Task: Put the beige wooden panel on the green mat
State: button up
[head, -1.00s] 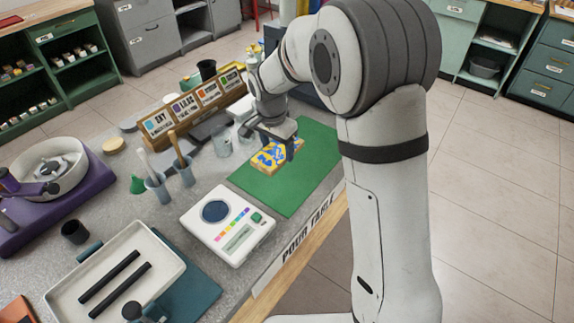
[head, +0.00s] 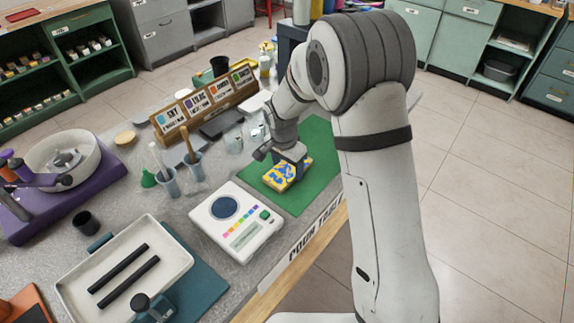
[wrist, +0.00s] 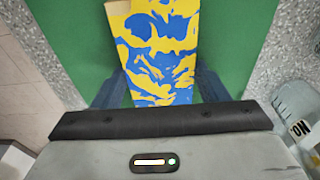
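The wooden panel (head: 289,173) has a blue and yellow marbled top, with a strip of beige wood showing at one end in the wrist view (wrist: 158,50). It lies flat over the green mat (head: 304,196), at or very near its surface; any small gap is hard to tell. The mat fills the background of the wrist view (wrist: 70,45). My gripper (head: 285,163) is above the panel, its dark fingers against the panel's two sides in the wrist view (wrist: 163,88). The arm hides part of the mat's far right.
A white scale (head: 236,222) stands left of the mat. Cups with sticks (head: 183,180), a labelled bottle rack (head: 205,105) and a clear cup (head: 233,142) stand behind it. A white tray with dark bars (head: 125,270) is at front left. The table's wooden edge (head: 290,270) is near the mat's right.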

aim_at(285, 172)
jog(key=o, duration=0.4)
jog(key=shift+r, duration=0.15)
notch_tip(285, 172, up, 12)
jog(key=s, duration=0.1)
jog(key=shift+a, duration=0.4)
jog(key=s+d+r+n, duration=0.3)
jog(key=s+d+r, duration=0.3)
jog(key=s+d, duration=0.4)
jog(key=s+d+n+t, duration=0.1)
jog(key=s+d+n, duration=0.3)
jog(key=s, duration=1)
jog(key=d, duration=0.3)
jog(key=shift+s+d+n+y, duration=0.15)
jog(key=shift+s+n+y, duration=0.15)
jog(key=shift+y, duration=0.1)
